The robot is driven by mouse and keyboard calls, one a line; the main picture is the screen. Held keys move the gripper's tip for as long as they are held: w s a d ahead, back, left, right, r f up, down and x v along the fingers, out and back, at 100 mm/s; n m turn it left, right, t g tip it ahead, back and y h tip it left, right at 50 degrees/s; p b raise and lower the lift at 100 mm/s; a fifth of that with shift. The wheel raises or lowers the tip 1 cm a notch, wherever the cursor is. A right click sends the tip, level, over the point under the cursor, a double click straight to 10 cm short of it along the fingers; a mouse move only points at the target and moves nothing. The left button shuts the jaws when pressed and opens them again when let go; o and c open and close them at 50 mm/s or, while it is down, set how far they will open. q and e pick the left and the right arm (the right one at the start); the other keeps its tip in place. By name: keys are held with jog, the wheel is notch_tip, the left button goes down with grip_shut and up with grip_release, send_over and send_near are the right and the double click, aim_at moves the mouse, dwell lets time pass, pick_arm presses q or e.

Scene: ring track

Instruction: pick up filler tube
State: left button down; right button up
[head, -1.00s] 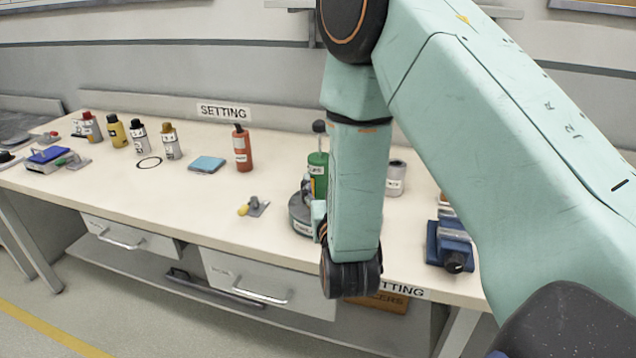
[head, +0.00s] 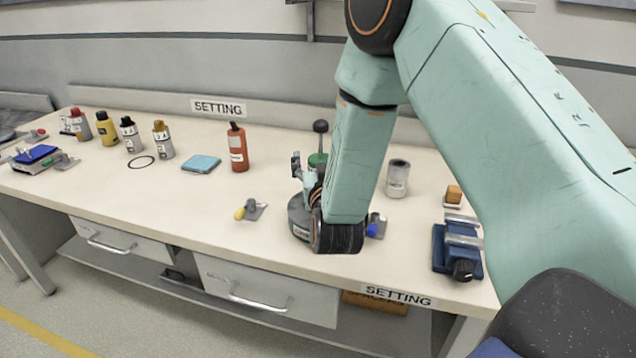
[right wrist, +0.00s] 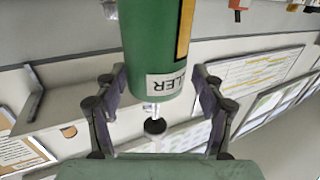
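The filler tube (head: 317,159) is green with a dark knob on top. It stands upright at the round grey stand (head: 298,226) on the bench, and my right arm hides most of it. In the head view one finger shows left of the tube. My left gripper is not in view.
A red bottle (head: 237,148), a blue pad (head: 201,164) and several small bottles stand left on the bench (head: 150,205). A yellow-tipped part (head: 248,211) lies nearer the front. A grey cup (head: 397,178) and a blue vise-like fixture (head: 456,252) are on the right.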

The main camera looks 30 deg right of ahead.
jog(key=shift+s+d, duration=0.2)
jog(key=shift+d, duration=0.15)
jog(key=c, duration=0.4)
jog(key=shift+w+a, duration=0.2)
jog(key=shift+a, duration=0.05)
jog(key=c, duration=0.6)
jog(key=shift+s+d, duration=0.15)
jog(key=shift+d, duration=0.05)
grip_shut()
jog(key=shift+a, duration=0.15)
